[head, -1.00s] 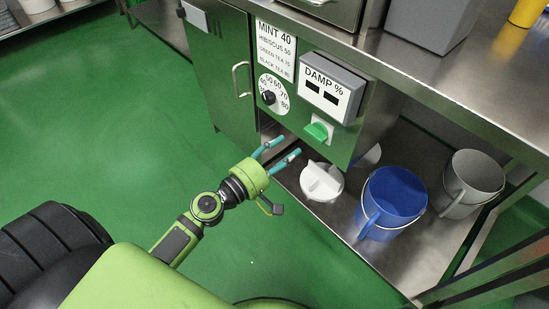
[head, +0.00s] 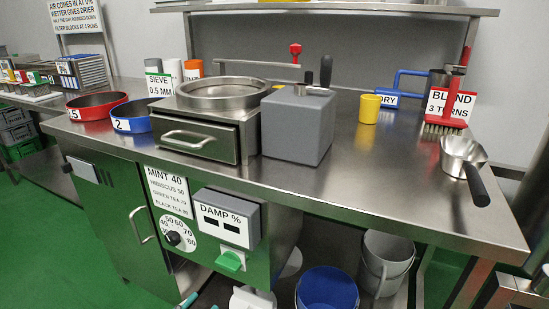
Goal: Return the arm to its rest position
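The steel table (head: 330,185) stands ahead, with the sieve machine (head: 205,135), grey box (head: 298,128), pan (head: 461,153) and yellow cup (head: 369,108) on it. Below are the damp box (head: 226,217), green switch (head: 230,261), blue bucket (head: 326,290) and grey bucket (head: 386,262). Green floor (head: 45,240) is clear at left.

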